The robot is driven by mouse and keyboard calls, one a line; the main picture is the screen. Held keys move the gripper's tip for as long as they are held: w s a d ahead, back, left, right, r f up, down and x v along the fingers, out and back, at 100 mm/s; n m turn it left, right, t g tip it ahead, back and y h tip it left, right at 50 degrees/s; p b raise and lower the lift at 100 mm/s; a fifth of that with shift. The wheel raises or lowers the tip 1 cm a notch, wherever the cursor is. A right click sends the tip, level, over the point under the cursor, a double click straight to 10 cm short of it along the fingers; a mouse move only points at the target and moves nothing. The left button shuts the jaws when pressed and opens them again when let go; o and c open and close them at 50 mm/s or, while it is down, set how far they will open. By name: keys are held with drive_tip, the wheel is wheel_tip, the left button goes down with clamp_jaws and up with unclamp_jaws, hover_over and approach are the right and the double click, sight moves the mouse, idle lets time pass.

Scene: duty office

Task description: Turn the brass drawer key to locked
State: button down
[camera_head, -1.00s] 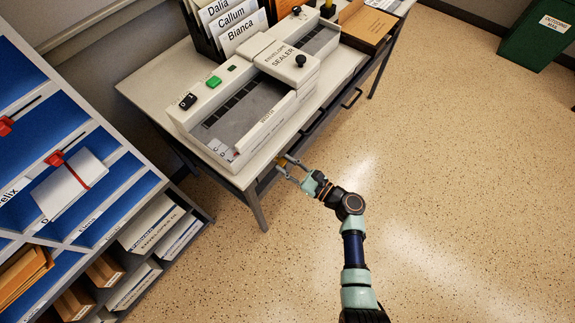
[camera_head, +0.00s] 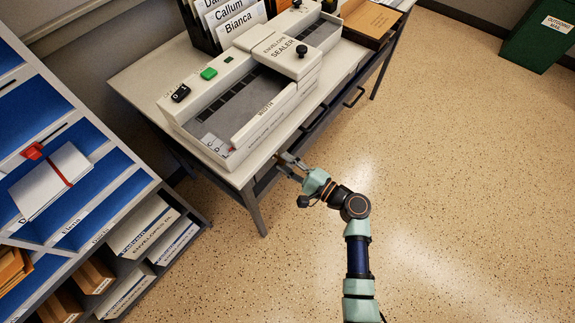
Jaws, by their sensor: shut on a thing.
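My gripper (camera_head: 284,162) is at the front edge of the table (camera_head: 247,180), near its left front leg, with its fingers pointing at the drawer front below the tabletop. It is shut on the brass drawer key. The key is hidden between the fingers and too small to make out, so I cannot tell its angle. The drawer front (camera_head: 318,121) is a dark band under the tabletop, mostly hidden from above.
The envelope sealer (camera_head: 275,100) stands on the table just above my gripper. A dark drawer handle (camera_head: 353,98) sticks out to the right. A mail-slot shelf (camera_head: 90,205) stands at left. The floor (camera_head: 455,190) to the right is clear.

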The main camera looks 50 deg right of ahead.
drive_tip(key=n, duration=0.5)
drive_tip(key=shift+b, duration=0.3)
idle(0.4)
drive_tip(key=c, duration=0.8)
unclamp_jaws()
drive_tip(key=shift+c, duration=0.2)
drive_tip(key=shift+s, duration=0.1)
drive_tip(key=s, duration=1.2)
drive_tip(key=shift+d, duration=0.45)
drive_tip(key=shift+w, duration=0.1)
